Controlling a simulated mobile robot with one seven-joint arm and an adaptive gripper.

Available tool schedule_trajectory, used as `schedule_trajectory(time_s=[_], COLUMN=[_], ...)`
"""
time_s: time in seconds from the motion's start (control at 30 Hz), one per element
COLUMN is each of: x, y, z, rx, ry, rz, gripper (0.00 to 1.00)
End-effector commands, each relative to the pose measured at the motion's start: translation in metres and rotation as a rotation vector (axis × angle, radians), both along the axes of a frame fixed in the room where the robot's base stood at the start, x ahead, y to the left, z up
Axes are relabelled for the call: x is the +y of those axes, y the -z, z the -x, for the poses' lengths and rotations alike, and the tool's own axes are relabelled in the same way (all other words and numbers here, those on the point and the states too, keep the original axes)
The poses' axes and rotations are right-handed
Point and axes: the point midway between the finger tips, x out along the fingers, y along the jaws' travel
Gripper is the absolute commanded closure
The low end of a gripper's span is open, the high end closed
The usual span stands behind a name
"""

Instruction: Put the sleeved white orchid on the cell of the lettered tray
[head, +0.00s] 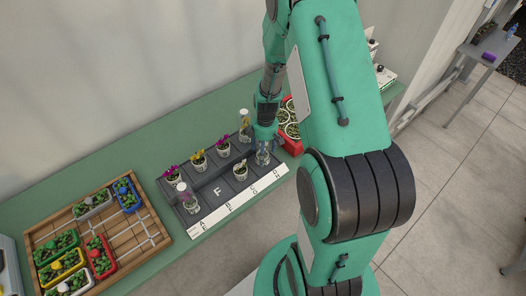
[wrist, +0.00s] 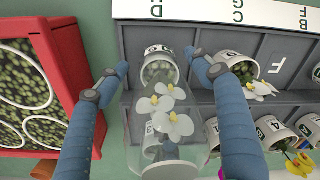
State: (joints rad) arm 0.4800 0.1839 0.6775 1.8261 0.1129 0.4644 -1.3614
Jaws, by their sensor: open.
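The sleeved white orchid (wrist: 172,118) stands in a white pot with green filling, inside a clear sleeve. Its pot is in the end cell of the dark lettered tray (wrist: 200,14), behind the letter D. My gripper (wrist: 157,62) is open, with one finger on each side of this pot and sleeve; I cannot tell whether they touch. In the head view my gripper (head: 264,140) is over the tray's right end, and the sleeved orchid (head: 263,157) shows just below it, partly covered.
An unsleeved white orchid (wrist: 238,68) stands in the neighbouring cell. Several other potted orchids, including a yellow one (head: 198,158), stand on the tray. A red box (wrist: 62,90) of round pots is close beside my gripper. A wooden tray (head: 140,250) of planters lies left.

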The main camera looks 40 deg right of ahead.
Motion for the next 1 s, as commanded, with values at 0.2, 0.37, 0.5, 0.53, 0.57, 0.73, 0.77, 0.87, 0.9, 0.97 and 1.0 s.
schedule_trajectory(time_s=[0.2, 0.37, 0.5, 0.53, 0.57, 0.73, 0.77, 0.87, 0.9, 0.97, 1.0], x=[0.0, -0.001, -0.002, -0.002, -0.002, -0.004, -0.004, -0.005, -0.005, -0.005, -0.006], y=[-0.004, -0.018, -0.036, -0.041, -0.046, -0.076, -0.08, -0.096, -0.101, -0.108, -0.112], z=[0.0, 0.0, 0.0, 0.0, 0.0, 0.0, 0.001, 0.001, 0.001, 0.001, 0.001], rx=[0.0, -0.002, -0.002, -0.001, -0.002, -0.003, -0.001, -0.003, -0.002, -0.002, -0.002], ry=[0.0, 0.0, 0.0, 0.0, 0.0, 0.0, 0.0, 0.0, 0.0, 0.0, 0.0], rz=[0.0, 0.001, 0.001, 0.001, 0.001, 0.001, 0.001, 0.001, 0.001, 0.001, 0.001], gripper=[0.34, 0.34, 0.34, 0.34, 0.34, 0.34, 0.34, 0.34, 0.34, 0.34, 0.34])
